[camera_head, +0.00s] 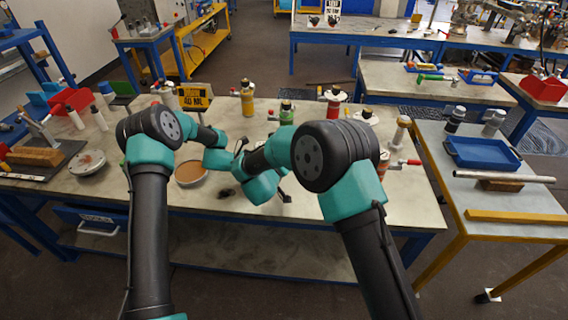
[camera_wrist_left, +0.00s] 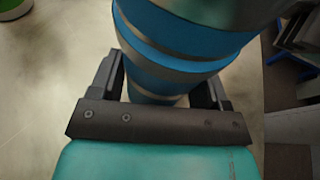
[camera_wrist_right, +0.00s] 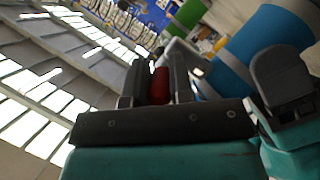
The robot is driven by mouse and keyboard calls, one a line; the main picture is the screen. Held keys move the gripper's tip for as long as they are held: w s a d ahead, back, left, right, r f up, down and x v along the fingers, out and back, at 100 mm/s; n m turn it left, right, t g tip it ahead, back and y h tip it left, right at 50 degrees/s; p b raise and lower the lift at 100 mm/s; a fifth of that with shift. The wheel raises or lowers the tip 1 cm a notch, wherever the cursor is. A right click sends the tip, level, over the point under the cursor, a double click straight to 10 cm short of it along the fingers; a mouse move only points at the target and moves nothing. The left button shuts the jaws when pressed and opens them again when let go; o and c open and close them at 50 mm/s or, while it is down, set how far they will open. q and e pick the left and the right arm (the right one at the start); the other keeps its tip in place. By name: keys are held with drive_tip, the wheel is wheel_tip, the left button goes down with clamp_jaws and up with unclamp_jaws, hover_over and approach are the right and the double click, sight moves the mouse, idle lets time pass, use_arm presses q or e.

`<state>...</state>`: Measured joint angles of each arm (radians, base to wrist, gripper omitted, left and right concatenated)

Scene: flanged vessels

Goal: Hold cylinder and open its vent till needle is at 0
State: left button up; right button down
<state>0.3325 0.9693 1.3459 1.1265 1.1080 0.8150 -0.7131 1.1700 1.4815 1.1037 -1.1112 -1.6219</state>
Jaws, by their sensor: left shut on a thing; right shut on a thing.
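The blue cylinder (camera_wrist_left: 185,45) with grey bands fills the upper part of the left wrist view. My left gripper (camera_wrist_left: 165,88) is shut around it, one finger on each side. In the right wrist view the blue cylinder (camera_wrist_right: 262,45) lies tilted at the upper right. There my right gripper (camera_wrist_right: 160,82) is shut on a small red part, seemingly the vent knob (camera_wrist_right: 160,86), beside the cylinder. In the head view my arms hide most of the cylinder and both fingertips. No gauge needle can be read in any view.
On the bench stand a yellow vessel (camera_head: 247,98), a green one (camera_head: 286,114) and a red one (camera_head: 333,103). A brown dish (camera_head: 190,173) and a black-and-yellow sign (camera_head: 195,97) are near my left arm. A side table at right holds a blue tray (camera_head: 482,153).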

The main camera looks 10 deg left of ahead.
idle(0.3)
drive_tip(key=c, duration=1)
unclamp_jaws()
drive_tip(key=v, duration=1.2)
